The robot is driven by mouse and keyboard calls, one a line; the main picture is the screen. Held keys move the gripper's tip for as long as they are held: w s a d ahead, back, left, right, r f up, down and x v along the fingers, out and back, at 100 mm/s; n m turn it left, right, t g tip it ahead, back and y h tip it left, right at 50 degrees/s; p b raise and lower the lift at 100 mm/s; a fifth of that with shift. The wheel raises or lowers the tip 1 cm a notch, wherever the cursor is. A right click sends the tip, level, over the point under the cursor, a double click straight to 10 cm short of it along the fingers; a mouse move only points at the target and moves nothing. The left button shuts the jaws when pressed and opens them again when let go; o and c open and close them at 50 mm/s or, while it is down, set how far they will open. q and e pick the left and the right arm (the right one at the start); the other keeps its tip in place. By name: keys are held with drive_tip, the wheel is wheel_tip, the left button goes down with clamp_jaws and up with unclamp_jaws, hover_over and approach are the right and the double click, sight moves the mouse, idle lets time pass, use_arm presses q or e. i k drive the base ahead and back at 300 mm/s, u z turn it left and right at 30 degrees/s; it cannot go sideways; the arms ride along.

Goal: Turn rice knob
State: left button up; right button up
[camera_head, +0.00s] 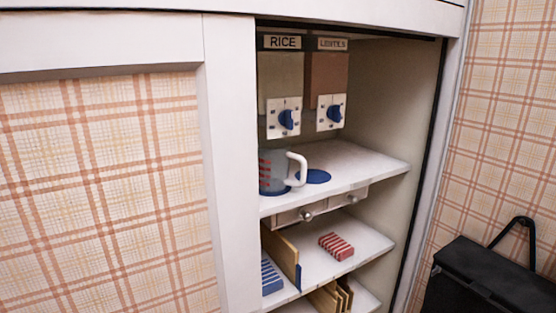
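The rice knob (287,120) is a blue dial on a white square plate, below a tan dispenser panel labelled RICE (283,42). To its right is a similar blue lentils knob (334,113) under the LENTILS label (332,44). A clear measuring cup (273,172) with red marks and a white handle stands on the shelf below the rice knob. Its left side is cut off by the cabinet's front frame. Neither of my grippers shows in the head view.
A blue disc (313,177) lies on the upper shelf (372,166) beside the cup. Small drawers (308,214) hang below. A red striped block (336,246) and upright boards (280,255) are on the lower shelf. A white frame post (229,160) borders the opening. A black bag (480,275) is at right.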

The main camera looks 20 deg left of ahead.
sight(286, 117)
drive_tip(key=u, duration=0.7)
drive_tip(key=i, duration=0.35)
drive_tip(key=u, duration=0.35)
